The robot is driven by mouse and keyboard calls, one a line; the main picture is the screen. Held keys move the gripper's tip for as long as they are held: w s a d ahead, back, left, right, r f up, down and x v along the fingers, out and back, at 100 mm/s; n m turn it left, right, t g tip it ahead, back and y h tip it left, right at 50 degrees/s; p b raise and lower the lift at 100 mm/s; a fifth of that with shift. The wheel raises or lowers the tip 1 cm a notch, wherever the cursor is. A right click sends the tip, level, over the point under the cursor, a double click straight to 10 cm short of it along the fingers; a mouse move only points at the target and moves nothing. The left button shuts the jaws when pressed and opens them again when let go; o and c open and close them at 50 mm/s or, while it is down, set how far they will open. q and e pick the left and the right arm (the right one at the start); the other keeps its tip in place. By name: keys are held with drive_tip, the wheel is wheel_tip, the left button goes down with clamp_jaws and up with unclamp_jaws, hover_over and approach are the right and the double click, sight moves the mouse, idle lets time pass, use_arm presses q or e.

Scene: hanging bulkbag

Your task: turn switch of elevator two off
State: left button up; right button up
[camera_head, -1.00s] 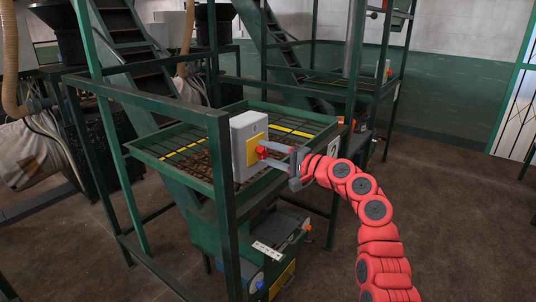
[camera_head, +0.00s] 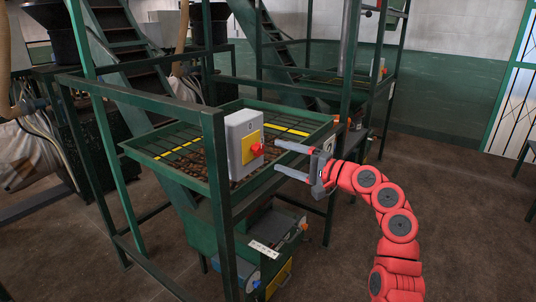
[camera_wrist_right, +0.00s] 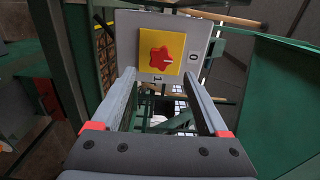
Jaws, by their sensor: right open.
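A grey switch box (camera_head: 236,130) with a yellow plate (camera_head: 250,146) and a red rotary knob (camera_head: 257,149) is fixed to the green frame of the near elevator. In the right wrist view the red knob (camera_wrist_right: 160,57) sits on the yellow plate, with marks 0 to its right and 1 below. A small pale mark shows on the knob; its exact pointing is hard to tell. My right gripper (camera_head: 278,157) is open and empty, just right of the knob, facing it and apart from it. My left gripper is not in view.
The near elevator's green tray (camera_head: 290,112) and posts surround the box. A second elevator stands behind, with another small switch box (camera_head: 380,68) carrying red. Brown floor (camera_head: 455,210) is free at the right.

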drive_tip(key=v, duration=1)
drive_tip(key=shift+s+d+b, duration=0.15)
drive_tip(key=shift+d+b, duration=0.1)
drive_tip(key=shift+b, duration=0.1)
